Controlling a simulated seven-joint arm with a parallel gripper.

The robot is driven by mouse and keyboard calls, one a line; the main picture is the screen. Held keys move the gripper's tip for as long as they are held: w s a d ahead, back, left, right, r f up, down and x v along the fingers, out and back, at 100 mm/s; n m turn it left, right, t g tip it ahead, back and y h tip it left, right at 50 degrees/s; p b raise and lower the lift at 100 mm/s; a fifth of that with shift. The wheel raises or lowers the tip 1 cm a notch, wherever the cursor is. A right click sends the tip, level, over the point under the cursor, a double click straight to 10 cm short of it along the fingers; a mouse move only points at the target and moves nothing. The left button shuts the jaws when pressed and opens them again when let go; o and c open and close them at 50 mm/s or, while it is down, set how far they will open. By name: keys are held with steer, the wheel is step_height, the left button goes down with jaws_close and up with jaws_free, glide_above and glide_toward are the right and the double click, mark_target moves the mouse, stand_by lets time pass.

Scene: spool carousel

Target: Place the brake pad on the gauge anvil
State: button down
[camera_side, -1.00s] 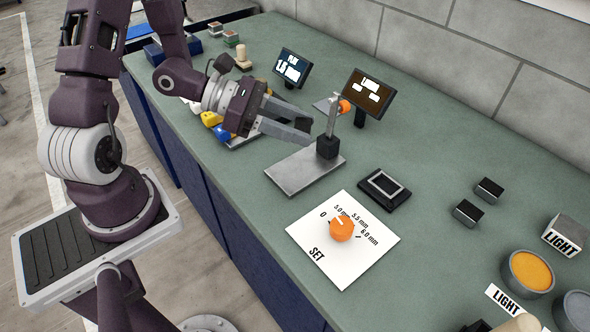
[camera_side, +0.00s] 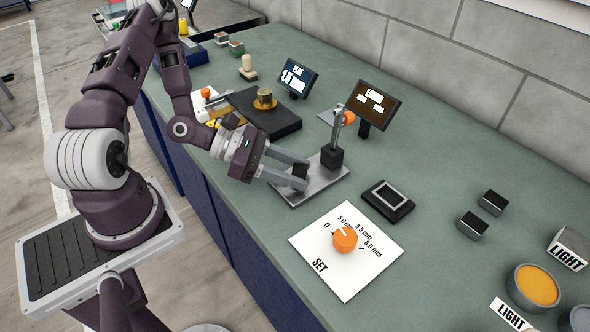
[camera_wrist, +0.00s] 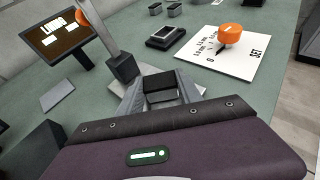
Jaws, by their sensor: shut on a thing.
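My gripper (camera_side: 292,170) is shut on the brake pad (camera_side: 300,171), a small dark block between its two grey fingers. The pad also shows in the wrist view (camera_wrist: 160,90), at the fingertips. The gauge anvil (camera_side: 318,184) is a flat silver plate with a black block and an upright metal arm at its far side. The pad is over the near left part of the plate, low down. I cannot tell whether it touches the plate. The black gauge block also shows in the wrist view (camera_wrist: 122,69), just left of the pad.
A display (camera_side: 369,101) stands behind the gauge, and another (camera_side: 295,78) farther left. A black framed tray (camera_side: 388,200) lies right of the anvil. A white SET card (camera_side: 330,275) with an orange knob (camera_side: 345,239) is in front. Two dark blocks (camera_side: 473,223) lie farther right.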

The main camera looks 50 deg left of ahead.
steer(key=shift+f, duration=0.1)
steer(key=c, duration=0.8)
jaws_free()
steer(key=v, duration=1.2)
